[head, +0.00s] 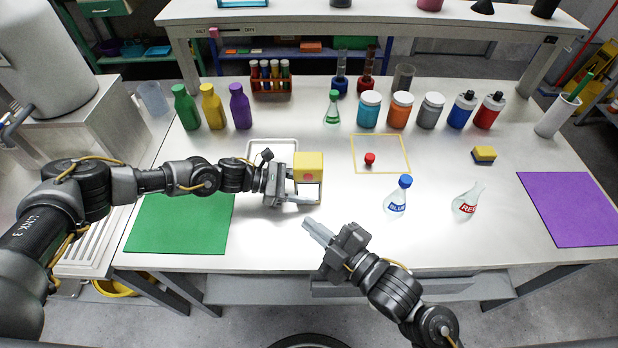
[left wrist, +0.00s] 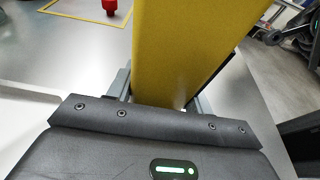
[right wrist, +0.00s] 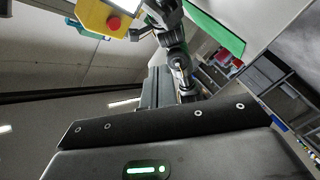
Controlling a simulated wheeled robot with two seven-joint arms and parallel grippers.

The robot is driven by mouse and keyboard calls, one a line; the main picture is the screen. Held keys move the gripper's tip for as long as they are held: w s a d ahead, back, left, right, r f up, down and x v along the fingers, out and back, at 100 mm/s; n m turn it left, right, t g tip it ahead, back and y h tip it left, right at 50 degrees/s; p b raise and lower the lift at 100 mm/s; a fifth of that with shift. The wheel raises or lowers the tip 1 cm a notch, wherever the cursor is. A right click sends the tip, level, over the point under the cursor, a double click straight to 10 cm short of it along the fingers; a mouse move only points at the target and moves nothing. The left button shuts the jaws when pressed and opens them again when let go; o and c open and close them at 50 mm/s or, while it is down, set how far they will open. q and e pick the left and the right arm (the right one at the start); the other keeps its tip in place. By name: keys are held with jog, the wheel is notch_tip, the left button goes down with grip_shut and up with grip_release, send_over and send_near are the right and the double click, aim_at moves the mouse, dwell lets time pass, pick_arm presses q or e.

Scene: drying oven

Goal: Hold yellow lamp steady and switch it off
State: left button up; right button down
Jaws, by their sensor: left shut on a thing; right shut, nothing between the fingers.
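The yellow lamp (head: 308,161) is a yellow box with a red round button (head: 308,176) on the side facing me. My left gripper (head: 305,190) is shut on it from the left. The lamp also fills the upper middle of the left wrist view (left wrist: 185,45), between the fingers. My right gripper (head: 309,226) is shut and empty, below and in front of the lamp in the head view, apart from it. In the right wrist view the lamp (right wrist: 92,15) and its red button (right wrist: 113,23) show at the upper left, beyond the shut fingers.
A green mat (head: 180,224) lies left, a purple mat (head: 570,208) right. The blue-labelled flask (head: 397,199) and red-labelled flask (head: 467,202) stand to the right. Bottles and jars line the back.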

send_near(298, 177)
jog(key=shift+s+a+x, duration=0.15)
jog(key=shift+x, duration=0.9)
jog(key=shift+s+a+x, duration=0.1)
jog(key=shift+x, duration=1)
dwell(0.5)
jog(key=shift+w, duration=0.45)
dwell(0.3)
jog(key=shift+s, duration=0.5)
jog(key=s, duration=0.6)
dwell(0.4)
